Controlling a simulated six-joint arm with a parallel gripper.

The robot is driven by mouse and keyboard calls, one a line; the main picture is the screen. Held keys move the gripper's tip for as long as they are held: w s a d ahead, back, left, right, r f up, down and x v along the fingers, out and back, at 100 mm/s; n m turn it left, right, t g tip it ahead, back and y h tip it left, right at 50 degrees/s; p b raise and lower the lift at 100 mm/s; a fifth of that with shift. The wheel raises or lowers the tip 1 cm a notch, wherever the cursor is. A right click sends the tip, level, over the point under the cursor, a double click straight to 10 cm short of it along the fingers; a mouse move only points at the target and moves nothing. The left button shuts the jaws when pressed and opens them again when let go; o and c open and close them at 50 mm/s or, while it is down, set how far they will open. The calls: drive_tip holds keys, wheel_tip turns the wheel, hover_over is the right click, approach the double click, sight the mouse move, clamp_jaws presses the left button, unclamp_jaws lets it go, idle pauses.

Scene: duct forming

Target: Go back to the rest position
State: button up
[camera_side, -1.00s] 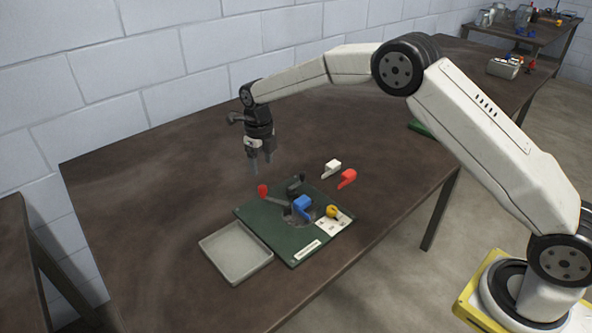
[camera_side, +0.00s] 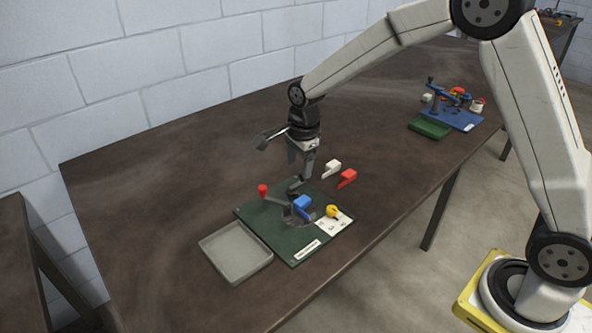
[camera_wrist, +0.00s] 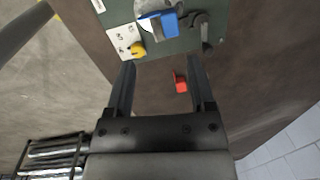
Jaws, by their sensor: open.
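My gripper (camera_side: 302,160) is open and empty above the table, near the back edge of the green fixture board. Its fingers (camera_wrist: 162,88) point toward the board in the wrist view. The green board (camera_side: 268,222) carries a red-knobbed lever (camera_side: 263,190), a blue block (camera_side: 302,203), a yellow knob (camera_side: 332,211) on a white card, and a dark part (camera_side: 295,184). In the wrist view the blue block (camera_wrist: 160,25) and yellow knob (camera_wrist: 137,49) show at the top. A red piece (camera_wrist: 181,83) appears between the fingers, on the table below them.
A grey tray (camera_side: 236,252) lies left of the board. A white piece (camera_side: 332,167) and the red piece (camera_side: 347,177) lie behind it. The table's left side is clear.

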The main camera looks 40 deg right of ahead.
drive_tip(key=s+d+n+t, duration=0.1)
drive_tip(key=s+d+n, duration=0.2)
drive_tip(key=s+n, duration=1.6)
drive_tip(key=shift+s+f, duration=0.3)
drive_tip(key=shift+s, duration=0.45)
